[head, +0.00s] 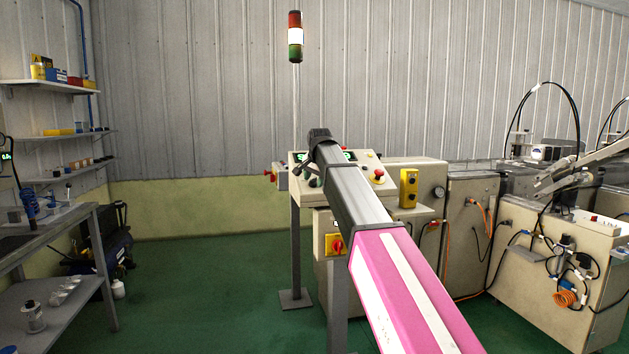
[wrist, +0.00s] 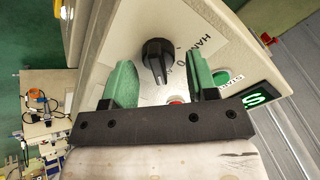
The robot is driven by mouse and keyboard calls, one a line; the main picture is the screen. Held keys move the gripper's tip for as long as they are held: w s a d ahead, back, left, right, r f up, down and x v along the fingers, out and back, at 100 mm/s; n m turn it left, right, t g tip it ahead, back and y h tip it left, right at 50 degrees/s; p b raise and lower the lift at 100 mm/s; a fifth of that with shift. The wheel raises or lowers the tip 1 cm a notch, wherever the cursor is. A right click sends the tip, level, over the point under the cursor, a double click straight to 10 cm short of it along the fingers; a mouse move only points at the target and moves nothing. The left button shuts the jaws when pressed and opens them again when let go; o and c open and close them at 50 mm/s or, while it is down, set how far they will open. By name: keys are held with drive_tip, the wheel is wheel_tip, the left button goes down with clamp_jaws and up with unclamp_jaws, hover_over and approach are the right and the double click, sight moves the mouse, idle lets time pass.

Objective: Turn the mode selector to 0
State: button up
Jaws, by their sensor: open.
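The mode selector (wrist: 157,58) is a black knob on a pale panel in the wrist view. A label beside it reads HAND and 0. Its long grip runs down the picture, towards my gripper's base; I cannot tell which mark it points to. My gripper (wrist: 159,66) is open, with one green finger on each side of the knob and a gap to both. Nothing is held. In the head view my gripper (head: 306,166) is at the control panel, and my arm hides the selector there.
A green START button (wrist: 221,77) and a lit green display (wrist: 258,96) lie right of the right finger. A red button (wrist: 175,100) is partly hidden by my gripper. A red emergency stop (head: 378,175) and a yellow box (head: 408,188) stand right of my arm.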

drive_tip(key=shift+w+f, duration=0.1)
drive_tip(key=shift+f, duration=0.1)
drive_tip(key=c, duration=0.8)
drive_tip(key=shift+c, duration=0.2)
drive_tip(key=shift+n, duration=0.3)
drive_tip(key=n, duration=0.3)
drive_tip(key=shift+a+n, duration=0.15)
drive_tip(key=shift+n, duration=0.25)
drive_tip(key=shift+a+n, duration=0.15)
drive_tip(key=shift+n, duration=2.05)
